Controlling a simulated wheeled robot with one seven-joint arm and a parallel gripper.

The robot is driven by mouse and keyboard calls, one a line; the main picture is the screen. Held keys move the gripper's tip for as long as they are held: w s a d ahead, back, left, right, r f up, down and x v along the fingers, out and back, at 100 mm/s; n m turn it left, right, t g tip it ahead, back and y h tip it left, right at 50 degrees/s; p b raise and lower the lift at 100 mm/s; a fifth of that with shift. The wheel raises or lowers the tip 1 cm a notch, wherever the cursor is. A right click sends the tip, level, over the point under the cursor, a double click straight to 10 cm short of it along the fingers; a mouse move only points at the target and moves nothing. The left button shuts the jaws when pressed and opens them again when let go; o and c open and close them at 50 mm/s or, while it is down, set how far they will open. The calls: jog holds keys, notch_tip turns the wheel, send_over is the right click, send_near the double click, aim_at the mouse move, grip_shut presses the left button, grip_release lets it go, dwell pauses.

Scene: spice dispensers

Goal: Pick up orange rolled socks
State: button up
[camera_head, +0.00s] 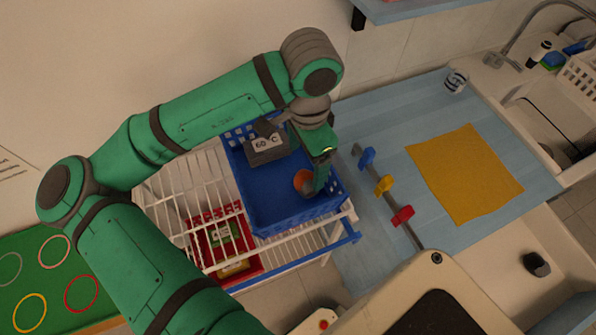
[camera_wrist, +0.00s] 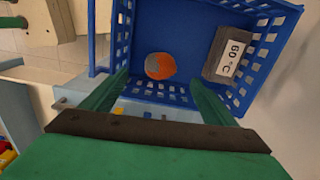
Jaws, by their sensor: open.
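The orange rolled socks (camera_head: 303,181), orange with a grey patch, lie in the blue basket (camera_head: 262,205) on the white rack. In the wrist view the socks (camera_wrist: 160,66) rest on the basket floor near its wall closest to my gripper. My gripper (camera_head: 318,180) is at the right part of the basket, close beside the socks in the head view. In the wrist view its two green fingers (camera_wrist: 155,85) are spread wide, with the socks ahead between them and nothing held. The exact gap in depth between fingers and socks is hard to tell.
A grey block labelled 60 °C (camera_head: 268,145) sits at the basket's back; it also shows in the wrist view (camera_wrist: 228,54). A red basket (camera_head: 222,240) is lower on the white rack (camera_head: 165,190). A blue counter (camera_head: 380,120) with an orange cloth (camera_head: 465,175) lies right.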

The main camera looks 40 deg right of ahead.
aim_at(306, 178)
notch_tip(306, 178, down, 5)
jog(key=shift+w+d+f, duration=0.1)
jog(key=shift+d+f, duration=0.05)
jog(key=shift+f, duration=1.15)
jog(key=shift+d+f, duration=0.15)
jog(key=shift+f, duration=1.15)
jog(key=shift+c, duration=0.2)
jog(key=c, duration=1.1)
